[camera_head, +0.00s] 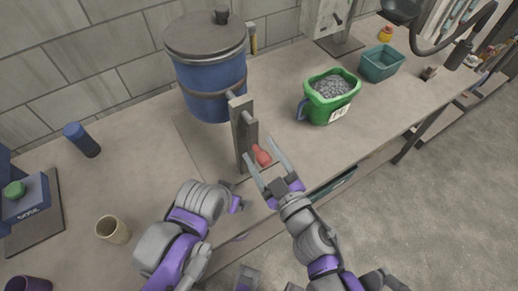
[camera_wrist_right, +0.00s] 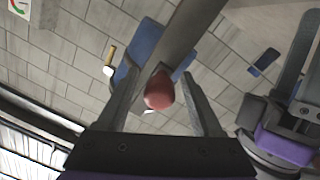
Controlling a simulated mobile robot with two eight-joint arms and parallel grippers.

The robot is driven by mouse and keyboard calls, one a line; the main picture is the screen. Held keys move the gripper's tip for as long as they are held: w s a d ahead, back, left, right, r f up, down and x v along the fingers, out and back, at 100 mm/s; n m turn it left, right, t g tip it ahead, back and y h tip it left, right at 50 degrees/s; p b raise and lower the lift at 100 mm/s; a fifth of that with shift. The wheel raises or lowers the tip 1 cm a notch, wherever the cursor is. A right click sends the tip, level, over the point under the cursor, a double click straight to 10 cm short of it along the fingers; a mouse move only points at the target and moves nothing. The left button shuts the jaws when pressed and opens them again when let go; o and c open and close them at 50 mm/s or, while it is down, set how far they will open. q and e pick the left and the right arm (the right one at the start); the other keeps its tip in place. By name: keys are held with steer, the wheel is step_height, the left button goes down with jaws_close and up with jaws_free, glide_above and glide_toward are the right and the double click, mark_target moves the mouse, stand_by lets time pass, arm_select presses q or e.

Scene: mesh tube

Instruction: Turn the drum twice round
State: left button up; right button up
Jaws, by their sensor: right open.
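The blue drum (camera_head: 212,85) stands upright at the back of the bench under a grey lid (camera_head: 205,35); a band runs round it. A grey upright bar (camera_head: 243,135) stands at its front and carries a red knob (camera_head: 262,155) near its lower end. My right gripper (camera_head: 261,148) is open, its fingers reaching up around the knob. In the right wrist view the red knob (camera_wrist_right: 159,91) lies between the two spread fingers (camera_wrist_right: 161,76), with no clear contact. My left gripper (camera_head: 237,203) is low, left of the right one, its jaws mostly hidden.
A green container of grey granules (camera_head: 335,85) and a teal bin (camera_head: 380,62) stand to the right. The bench's front edge runs close to my arms.

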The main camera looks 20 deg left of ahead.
steer(key=shift+x, duration=0.8)
steer(key=shift+c, duration=0.2)
jaws_close()
stand_by(0.8)
